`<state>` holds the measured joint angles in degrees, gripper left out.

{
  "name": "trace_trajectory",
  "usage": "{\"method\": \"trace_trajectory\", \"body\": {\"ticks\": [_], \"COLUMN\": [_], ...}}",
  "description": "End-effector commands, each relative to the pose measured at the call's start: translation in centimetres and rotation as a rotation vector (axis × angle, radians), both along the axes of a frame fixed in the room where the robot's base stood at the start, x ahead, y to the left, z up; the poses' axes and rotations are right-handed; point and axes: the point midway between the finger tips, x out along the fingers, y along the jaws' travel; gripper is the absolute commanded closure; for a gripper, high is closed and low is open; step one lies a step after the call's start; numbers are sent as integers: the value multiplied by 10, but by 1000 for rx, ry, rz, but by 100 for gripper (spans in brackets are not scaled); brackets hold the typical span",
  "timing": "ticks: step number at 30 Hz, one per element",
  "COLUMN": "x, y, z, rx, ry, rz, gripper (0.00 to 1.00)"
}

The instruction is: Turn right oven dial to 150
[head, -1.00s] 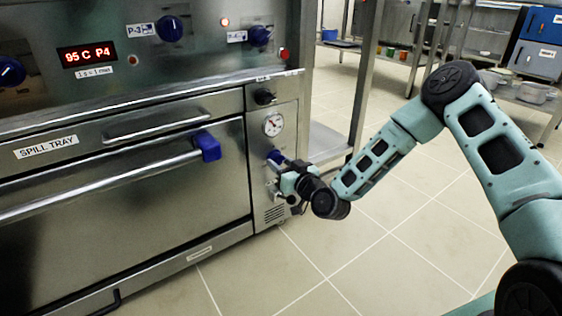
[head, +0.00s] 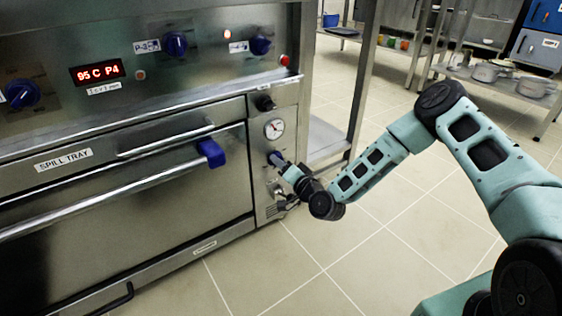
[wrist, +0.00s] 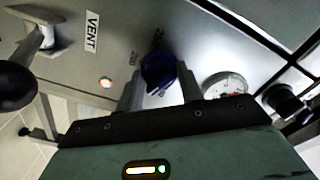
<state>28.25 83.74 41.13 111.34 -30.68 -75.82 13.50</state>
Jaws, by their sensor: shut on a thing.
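My gripper (wrist: 160,88) is shut on this dial, one finger on each side. In the head view my gripper (head: 278,160) reaches the panel below the round gauge (head: 274,129) and hides most of the dial. The gauge also shows in the wrist view (wrist: 224,86), right of the dial.
The oven door handle (head: 130,185) with its blue end juts out left of my gripper. Above are blue knobs (head: 175,44) and a red display (head: 97,72) reading "95 C P4". A lever (wrist: 38,38) by the VENT label is near the gripper.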

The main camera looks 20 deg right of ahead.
Motion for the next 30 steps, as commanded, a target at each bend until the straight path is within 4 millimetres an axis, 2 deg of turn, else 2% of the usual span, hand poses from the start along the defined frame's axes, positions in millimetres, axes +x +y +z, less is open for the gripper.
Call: {"method": "trace_trajectory", "body": {"ticks": [9,23,24,26,30], "x": [0,0,0,0,0], "y": [0,0,0,0,0], "z": [0,0,0,0,0], "rx": [90,100,100,100,100], "ry": [31,34,34,34,33], "rz": [1,2,2,2,1], "gripper": [86,86,58,42,42]}}
